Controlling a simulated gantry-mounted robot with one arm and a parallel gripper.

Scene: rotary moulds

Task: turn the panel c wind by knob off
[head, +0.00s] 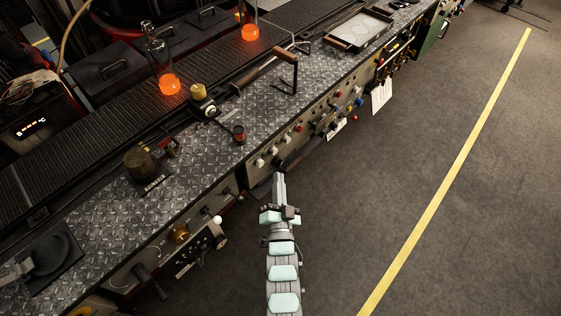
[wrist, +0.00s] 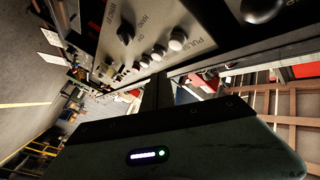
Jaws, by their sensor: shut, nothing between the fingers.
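My gripper (head: 279,178) is shut and empty, with its tip close to the front face of the long machine bench. A control panel (head: 262,178) lies just past the tip and is partly hidden by it. In the wrist view a light panel face (wrist: 195,15) shows close up, with a dark pointer knob (wrist: 125,33) beside small lettering. Several pale round knobs (wrist: 178,40) run in a row near the word PULSE. A large dark body with a lit display fills the lower wrist view.
A white ball-ended lever (head: 217,219) sticks out left of my gripper. Open floor (head: 400,130) lies to the right, with a yellow line.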

